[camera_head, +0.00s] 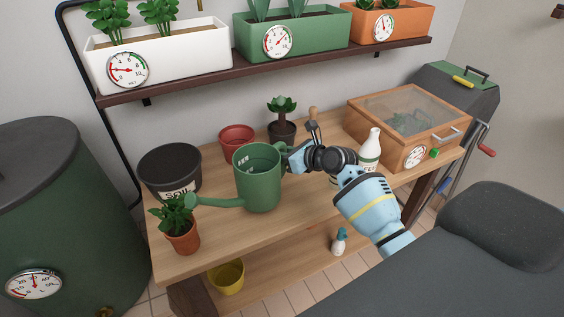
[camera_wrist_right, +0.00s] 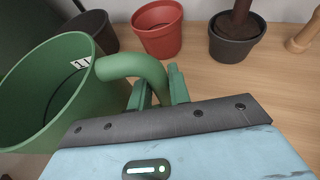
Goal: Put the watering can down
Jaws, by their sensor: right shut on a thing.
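The green watering can (camera_head: 258,178) is upright over the middle of the wooden bench (camera_head: 310,205), its spout pointing left. I cannot tell whether its base touches the bench top. My right gripper (camera_head: 287,160) is shut on the can's handle, on the can's right side. In the right wrist view the can (camera_wrist_right: 50,90) fills the left, and its curved handle (camera_wrist_right: 135,66) runs between the fingers of the gripper (camera_wrist_right: 158,90). My left gripper is not in view.
A black soil pot (camera_head: 170,168) and a potted plant (camera_head: 182,240) stand left, near the spout. A red pot (camera_head: 236,138) and a dark plant pot (camera_head: 282,132) are behind. A white bottle (camera_head: 370,150) and a wooden glass-lidded box (camera_head: 440,122) stand right. The front bench centre is clear.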

